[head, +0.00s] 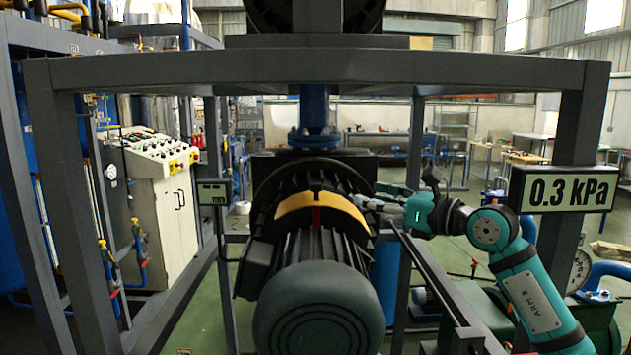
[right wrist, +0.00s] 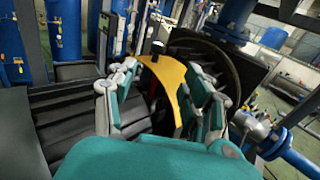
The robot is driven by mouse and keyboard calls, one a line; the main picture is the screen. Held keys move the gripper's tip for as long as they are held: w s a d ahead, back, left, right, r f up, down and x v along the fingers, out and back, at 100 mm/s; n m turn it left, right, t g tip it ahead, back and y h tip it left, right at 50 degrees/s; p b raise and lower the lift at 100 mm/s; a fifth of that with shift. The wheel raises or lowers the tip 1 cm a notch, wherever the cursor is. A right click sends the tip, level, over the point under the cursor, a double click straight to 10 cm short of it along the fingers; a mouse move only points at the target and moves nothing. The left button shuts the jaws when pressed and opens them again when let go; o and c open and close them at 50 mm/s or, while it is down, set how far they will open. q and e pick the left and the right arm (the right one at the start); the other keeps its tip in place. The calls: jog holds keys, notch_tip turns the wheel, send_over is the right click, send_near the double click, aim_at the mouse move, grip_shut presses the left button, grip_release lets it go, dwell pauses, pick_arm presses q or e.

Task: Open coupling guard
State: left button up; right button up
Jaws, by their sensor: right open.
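The coupling guard (head: 292,205) is a curved yellow-orange cover over the coupling of the dark ribbed motor, with a red mark in its middle. It looks closed over the coupling. My right gripper (head: 372,201) comes in from the right at the guard's right side. In the right wrist view the yellow guard (right wrist: 172,76) shows between the two spread fingers of the right gripper (right wrist: 163,72), with a black knob (right wrist: 157,47) beyond. The fingers are open; I cannot tell whether they touch the guard. My left gripper is not in view.
A grey steel frame (head: 310,66) surrounds the motor (head: 318,305), with uprights at both sides. A 0.3 kPa display (head: 568,190) hangs at the right. A control cabinet (head: 160,200) stands at the left. A dark rail (head: 437,280) runs below my right arm.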

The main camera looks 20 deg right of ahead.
jog(key=p, duration=0.2)
send_near(319, 184)
jog(key=p+x, duration=0.3)
jog(key=x, duration=0.7)
jog(key=shift+p, duration=0.4)
jog(key=shift+w+a, duration=0.25)
jog(key=shift+w, duration=0.1)
jog(key=shift+f, duration=0.1)
grip_shut()
